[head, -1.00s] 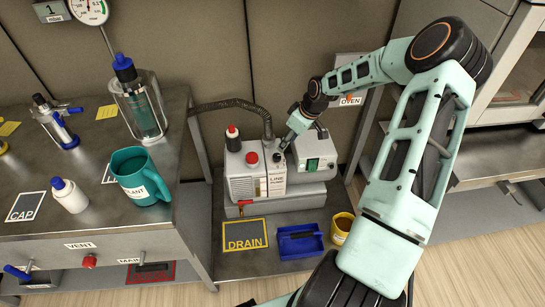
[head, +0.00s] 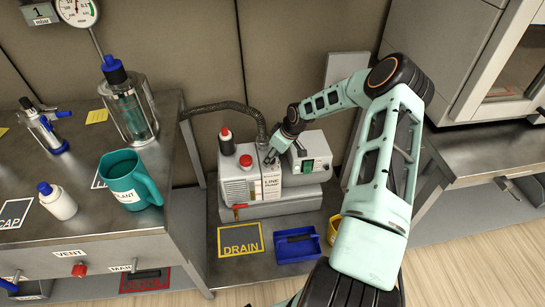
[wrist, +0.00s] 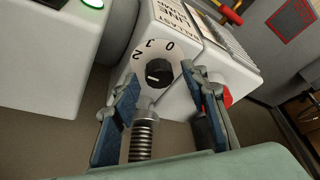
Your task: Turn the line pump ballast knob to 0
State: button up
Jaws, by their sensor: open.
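My gripper (wrist: 160,84) is open, one blue-padded finger on each side of the knob, with no clear contact. In the head view my gripper (head: 270,156) is over the pump top and hides the knob.
A red cap (head: 246,160) and a black-and-red bottle-like fitting (head: 226,141) stand on the pump beside my gripper. A ribbed hose (head: 228,106) runs behind. A green-lit switch box (head: 309,164) is at right. A blue tray (head: 297,246) and yellow cup (head: 334,228) sit in front.

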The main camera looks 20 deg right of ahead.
jog(key=shift+c, duration=0.5)
grip_shut()
jog(key=shift+m, duration=0.3)
jog(key=m+b, duration=0.1)
jog(key=m+h+b, duration=0.1)
jog(key=m, duration=0.1)
jog(key=m+t+b, duration=0.1)
jog(key=shift+a+f+h+b, duration=0.1)
jog(key=shift+a+h+b, duration=0.15)
jog(key=shift+h+b, duration=0.05)
jog(key=m+h+b, duration=0.2)
jog(key=m+b, duration=0.1)
jog(key=m, duration=0.2)
jog(key=shift+a+b, duration=0.15)
jog(key=shift+b, duration=0.15)
jog(key=m+h+b, duration=0.1)
jog(key=m, duration=0.2)
jog(key=shift+a+m+g, duration=0.1)
jog(key=shift+m+g, duration=0.2)
jog(key=m, duration=0.2)
jog(key=m+g+h, duration=0.1)
jog(key=m, duration=0.1)
jog(key=shift+w+m+h, duration=0.1)
jog(key=shift+m+h, duration=0.2)
jog(key=shift+m, duration=0.1)
jog(key=shift+g, duration=0.3)
